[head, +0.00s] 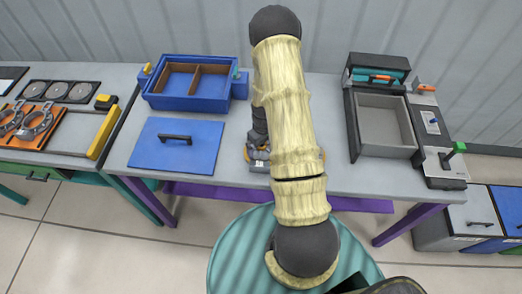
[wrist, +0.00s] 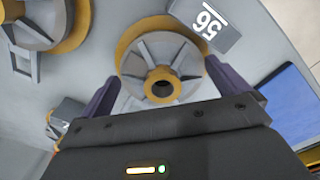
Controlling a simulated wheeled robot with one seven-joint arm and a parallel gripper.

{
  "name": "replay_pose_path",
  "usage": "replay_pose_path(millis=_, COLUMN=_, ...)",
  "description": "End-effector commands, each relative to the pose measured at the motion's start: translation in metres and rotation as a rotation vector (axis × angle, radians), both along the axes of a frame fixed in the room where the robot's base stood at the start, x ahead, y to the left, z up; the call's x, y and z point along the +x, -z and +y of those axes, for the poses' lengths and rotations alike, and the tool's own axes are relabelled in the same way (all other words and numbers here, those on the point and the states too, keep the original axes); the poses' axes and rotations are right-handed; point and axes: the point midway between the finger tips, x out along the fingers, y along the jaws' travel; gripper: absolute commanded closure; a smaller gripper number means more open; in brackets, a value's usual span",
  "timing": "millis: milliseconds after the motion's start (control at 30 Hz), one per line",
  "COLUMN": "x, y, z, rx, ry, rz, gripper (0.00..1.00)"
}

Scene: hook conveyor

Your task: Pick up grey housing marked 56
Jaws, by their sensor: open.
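In the wrist view, a grey round housing (wrist: 190,58) with radial ribs, a yellow-tan rim and a tan central hub lies below my gripper (wrist: 164,82). A grey block (wrist: 222,38) marked 56, upside down in this view, sits at its upper right edge. My gripper is open, with one dark finger on each side of the housing; I cannot tell whether they touch it. A second similar grey housing (wrist: 38,20) lies at upper left, partly cut off. In the head view my arm hides most of this area.
A blue lid (head: 172,150) with a dark handle lies left on the grey table (head: 225,180). Behind it stands a blue two-compartment box (head: 190,104). A grey bin (head: 385,125) in a dark frame stands right. Another small grey part (wrist: 67,112) lies beside the left finger.

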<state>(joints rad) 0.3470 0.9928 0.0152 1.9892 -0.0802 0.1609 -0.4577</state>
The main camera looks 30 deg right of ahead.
Motion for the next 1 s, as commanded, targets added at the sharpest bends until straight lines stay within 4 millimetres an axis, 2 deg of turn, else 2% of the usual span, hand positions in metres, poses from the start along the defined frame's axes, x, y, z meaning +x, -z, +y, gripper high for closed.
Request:
replay_pose_path(millis=200, x=0.0, y=0.014, z=0.0, rx=0.0, ry=-0.001, rz=0.0, gripper=0.0)
replay_pose_path(millis=700, x=0.0, y=0.014, z=0.0, rx=0.0, ry=-0.001, rz=-0.001, gripper=0.0)
replay_pose_path(millis=933, x=0.0, y=0.014, z=0.0, rx=0.0, ry=-0.001, rz=0.0, gripper=0.45)
replay_pose_path(millis=1000, x=-0.001, y=0.015, z=0.0, rx=0.0, ry=-0.001, rz=0.001, gripper=0.48)
